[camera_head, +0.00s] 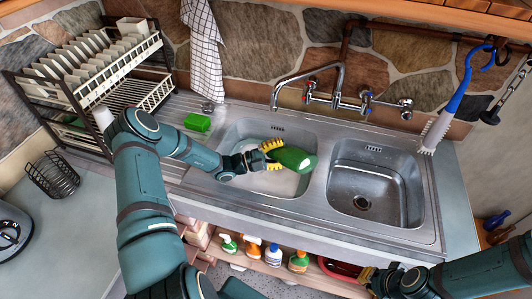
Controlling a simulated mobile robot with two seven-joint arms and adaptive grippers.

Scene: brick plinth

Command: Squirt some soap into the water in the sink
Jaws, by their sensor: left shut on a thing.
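A green soap bottle (297,160) is in my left gripper (273,154), whose yellow fingers are shut around it. The bottle lies nearly on its side over the left sink basin (235,135), its broad green end pointing right. Its other end is hidden by the fingers. A pale surface (285,184) shows low in this basin below the gripper; I cannot tell its depth. The right basin (350,180) is empty with a bare drain. My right gripper (368,274) is low at the front, below the counter edge; its finger opening is unclear.
A wall tap (340,85) reaches over the basins. A green sponge (197,122) lies left of the sink. A dish rack (85,75) with plates and a wire basket (52,175) stand left. Several bottles (273,254) stand on the shelf below.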

